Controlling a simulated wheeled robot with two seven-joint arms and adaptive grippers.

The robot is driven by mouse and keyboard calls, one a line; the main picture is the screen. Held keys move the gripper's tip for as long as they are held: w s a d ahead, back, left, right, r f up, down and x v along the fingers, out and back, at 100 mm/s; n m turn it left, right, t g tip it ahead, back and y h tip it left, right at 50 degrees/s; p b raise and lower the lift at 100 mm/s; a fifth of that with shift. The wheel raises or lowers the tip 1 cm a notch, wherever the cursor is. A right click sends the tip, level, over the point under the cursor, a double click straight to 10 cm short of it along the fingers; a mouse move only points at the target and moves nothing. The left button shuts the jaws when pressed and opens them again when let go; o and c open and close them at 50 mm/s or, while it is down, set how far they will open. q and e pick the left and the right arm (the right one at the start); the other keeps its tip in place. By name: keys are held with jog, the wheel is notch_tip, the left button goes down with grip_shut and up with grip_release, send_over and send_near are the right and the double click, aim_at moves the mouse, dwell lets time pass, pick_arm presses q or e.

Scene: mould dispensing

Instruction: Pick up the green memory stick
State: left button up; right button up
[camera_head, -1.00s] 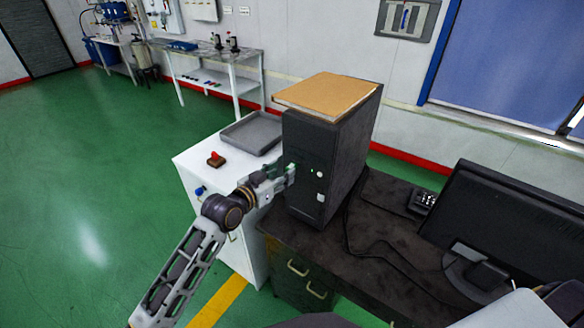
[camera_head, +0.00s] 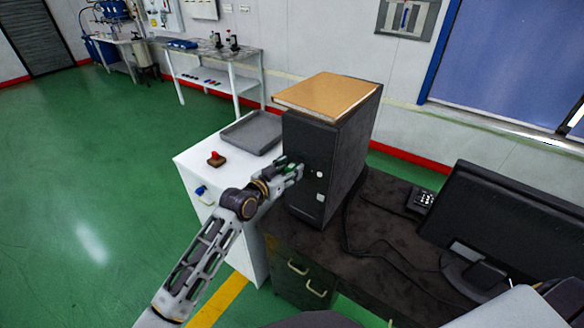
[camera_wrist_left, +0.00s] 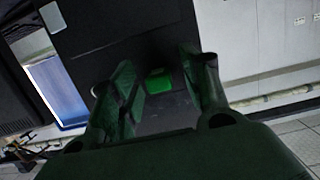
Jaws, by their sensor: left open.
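The green memory stick (camera_wrist_left: 158,81) shows in the left wrist view as a small bright green block against the dark front of the computer tower (camera_head: 302,150). It lies between the two fingers of my left gripper (camera_head: 294,172), with a gap on each side. In the head view the gripper is at the front face of the tower, and its fingers mostly hide the stick. My left gripper is open and holds nothing. My right gripper is not in view.
A monitor (camera_head: 510,220) is at right. A white cabinet at left bears a grey tray (camera_head: 252,133) and a red-button device (camera_head: 216,159). Green floor at left is open.

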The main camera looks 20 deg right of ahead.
pick_arm(q)
jog(key=shift+c, duration=0.2)
jog(key=c, duration=0.8)
jog(key=shift+s+a+r, duration=0.1)
jog(key=shift+s+a+r, duration=0.3)
jog(key=shift+a+r, duration=0.2)
jog(key=shift+r, duration=0.1)
jog(key=s+a+r, duration=0.2)
jog(key=a, duration=0.1)
jog(key=s+a+r+b, duration=0.1)
jog(key=s+a+r, duration=0.1)
jog(key=s+a, duration=0.1)
jog(key=s+a+r, duration=0.2)
jog(key=s+a, duration=0.1)
jog(key=a, duration=0.1)
jog(key=shift+r, duration=0.3)
